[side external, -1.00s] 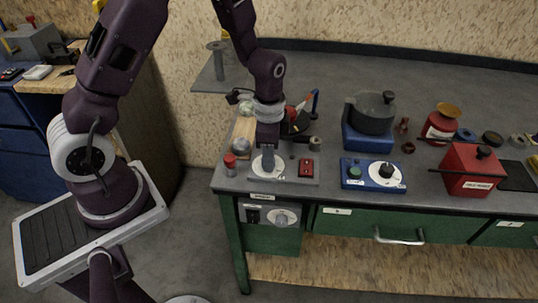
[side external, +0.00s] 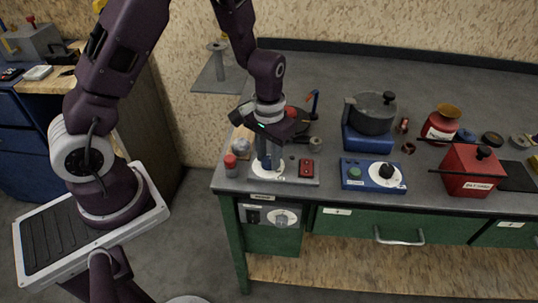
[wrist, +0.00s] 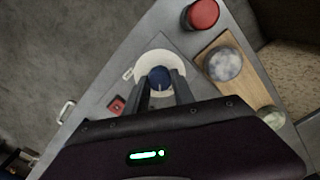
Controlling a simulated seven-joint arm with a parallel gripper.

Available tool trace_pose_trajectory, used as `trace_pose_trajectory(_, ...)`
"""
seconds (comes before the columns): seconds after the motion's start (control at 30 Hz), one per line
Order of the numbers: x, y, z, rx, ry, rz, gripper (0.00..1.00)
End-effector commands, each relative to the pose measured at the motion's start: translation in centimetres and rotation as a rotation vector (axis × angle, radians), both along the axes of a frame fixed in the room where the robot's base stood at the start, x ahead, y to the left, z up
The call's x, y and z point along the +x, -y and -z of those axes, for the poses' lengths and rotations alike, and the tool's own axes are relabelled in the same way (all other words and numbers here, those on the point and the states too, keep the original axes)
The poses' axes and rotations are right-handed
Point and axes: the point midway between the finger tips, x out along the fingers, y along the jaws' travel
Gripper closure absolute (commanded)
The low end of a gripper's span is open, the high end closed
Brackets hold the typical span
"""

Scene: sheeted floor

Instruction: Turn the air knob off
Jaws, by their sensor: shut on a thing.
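The air knob appears to be the blue knob (wrist: 159,76) in the wrist view. It stands on a round white dial (wrist: 148,62) on a grey panel. In the side external view the dial (side external: 285,174) shows near the table's front left edge. My gripper (side external: 268,160) points down over the dial, and its fingers are shut on the blue knob, one on each side in the wrist view (wrist: 167,90). In the side external view the fingers largely hide the knob. I cannot read the dial's marking or the knob's exact angle.
A red switch (side external: 306,168) sits right of the dial on the same panel. A blue box with a black knob (side external: 387,170) stands to the right. A round grey object (wrist: 222,64) lies on a wooden board (wrist: 238,85).

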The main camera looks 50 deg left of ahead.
Motion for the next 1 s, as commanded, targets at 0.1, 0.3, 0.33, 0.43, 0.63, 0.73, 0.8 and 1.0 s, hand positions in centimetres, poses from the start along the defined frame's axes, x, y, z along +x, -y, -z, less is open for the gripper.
trace_pose_trajectory(0.1,0.04,-0.02,-0.08,0.000,0.002,-0.108,1.00)
trace_pose_trajectory(0.3,0.04,-0.04,-0.09,0.000,0.002,-0.296,1.00)
trace_pose_trajectory(0.33,0.04,-0.03,-0.09,0.000,0.002,-0.324,1.00)
trace_pose_trajectory(0.43,0.03,-0.06,-0.09,0.000,0.002,-0.414,1.00)
trace_pose_trajectory(0.63,0.00,-0.05,-0.09,0.000,0.002,-0.574,1.00)
trace_pose_trajectory(0.73,-0.01,-0.07,-0.09,0.000,0.002,-0.639,1.00)
trace_pose_trajectory(0.8,0.00,-0.09,-0.09,-0.001,0.002,-0.679,1.00)
trace_pose_trajectory(1.0,0.01,-0.09,-0.09,-0.001,0.002,-0.760,1.00)
